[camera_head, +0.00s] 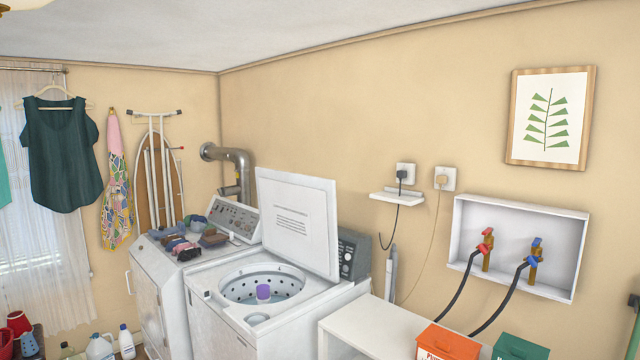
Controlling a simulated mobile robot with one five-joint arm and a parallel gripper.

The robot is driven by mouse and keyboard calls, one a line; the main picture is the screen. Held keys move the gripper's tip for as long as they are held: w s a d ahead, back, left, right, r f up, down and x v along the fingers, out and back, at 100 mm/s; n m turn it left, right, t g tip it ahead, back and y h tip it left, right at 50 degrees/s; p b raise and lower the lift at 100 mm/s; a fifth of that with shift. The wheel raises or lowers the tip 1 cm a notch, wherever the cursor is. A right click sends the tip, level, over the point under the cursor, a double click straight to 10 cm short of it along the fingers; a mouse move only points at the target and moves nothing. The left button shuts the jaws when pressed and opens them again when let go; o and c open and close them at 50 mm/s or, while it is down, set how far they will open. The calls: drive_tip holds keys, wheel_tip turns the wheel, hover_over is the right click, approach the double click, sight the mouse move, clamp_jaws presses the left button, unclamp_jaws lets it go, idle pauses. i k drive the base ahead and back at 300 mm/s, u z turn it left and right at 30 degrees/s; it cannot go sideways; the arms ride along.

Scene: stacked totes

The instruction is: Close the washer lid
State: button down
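The white top-loading washer (229,318) stands in the lower middle of the head view. Its white lid (297,222) is raised, nearly upright and leaning back, with a block of printed text on its inner face. The round tub (262,285) is open below it, with a purple-topped post in its middle. The lid hides part of the washer's control panel (352,258). My gripper is not in view.
A white dryer (150,290) with folded cloths on top stands left of the washer. A white shelf unit (375,326) stands right of it, with an orange box (447,343) and a green box (520,348). Bottles (100,347) stand at lower left.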

sight(298, 217)
drive_tip(key=z, duration=0.3)
drive_tip(key=k, duration=0.3)
drive_tip(key=u, duration=2.15)
drive_tip(key=i, duration=1.1)
drive_tip(key=z, duration=2)
drive_tip(key=i, duration=0.85)
drive_tip(key=u, duration=0.05)
